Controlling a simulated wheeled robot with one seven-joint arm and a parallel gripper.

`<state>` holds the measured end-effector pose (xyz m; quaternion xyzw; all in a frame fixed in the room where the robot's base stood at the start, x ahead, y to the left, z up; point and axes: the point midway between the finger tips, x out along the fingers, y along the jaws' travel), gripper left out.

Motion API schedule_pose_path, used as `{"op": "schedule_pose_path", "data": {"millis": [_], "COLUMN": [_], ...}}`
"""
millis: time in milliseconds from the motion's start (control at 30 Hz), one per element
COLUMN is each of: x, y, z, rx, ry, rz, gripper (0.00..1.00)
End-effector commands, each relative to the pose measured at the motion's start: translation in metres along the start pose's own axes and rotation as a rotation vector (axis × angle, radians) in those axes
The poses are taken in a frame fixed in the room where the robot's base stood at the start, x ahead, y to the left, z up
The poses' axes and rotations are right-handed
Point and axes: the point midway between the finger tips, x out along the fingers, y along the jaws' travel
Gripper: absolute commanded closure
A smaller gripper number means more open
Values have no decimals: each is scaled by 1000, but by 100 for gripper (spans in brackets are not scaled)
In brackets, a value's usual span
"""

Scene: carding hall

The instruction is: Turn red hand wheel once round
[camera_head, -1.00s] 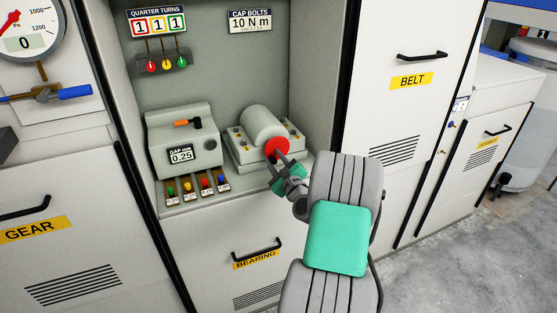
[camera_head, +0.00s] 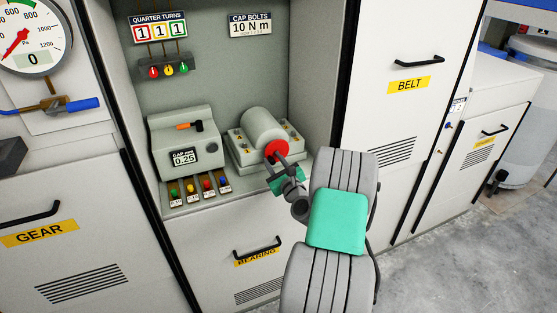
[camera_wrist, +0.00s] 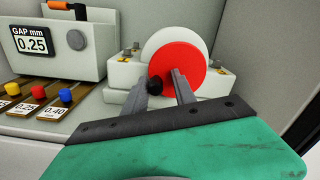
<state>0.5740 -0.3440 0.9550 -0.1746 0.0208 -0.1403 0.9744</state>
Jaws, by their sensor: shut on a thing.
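The red hand wheel (camera_head: 276,149) is a red disc on the front end of a grey cylinder in the recess. In the wrist view the wheel (camera_wrist: 198,64) is close in front of my fingers, with a dark knob (camera_wrist: 154,85) low on its left side. My gripper (camera_head: 281,164) is at the wheel's lower front. In the wrist view my gripper (camera_wrist: 168,82) has its fingers at the knob, closed on it. The fingers hide part of the wheel's lower face and part of the knob.
A grey gap gauge box (camera_head: 183,140) reading 0.25 stands left of the wheel. Several coloured knobs (camera_head: 205,184) line the shelf's front edge. A quarter turns counter (camera_head: 159,27) shows 1 1 1. The recess's right wall (camera_head: 318,95) is near my arm.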

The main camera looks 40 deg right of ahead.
Motion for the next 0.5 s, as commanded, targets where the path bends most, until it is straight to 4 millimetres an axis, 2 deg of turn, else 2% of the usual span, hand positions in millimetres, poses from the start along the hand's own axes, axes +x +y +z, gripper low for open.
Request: {"op": "schedule_pose_path", "data": {"millis": [33,500], "x": [0,0], "y": [6,6], "z": [-3,-1], "rx": [22,88], "ry": [11,12], "rz": [14,14], "gripper": [87,87]}}
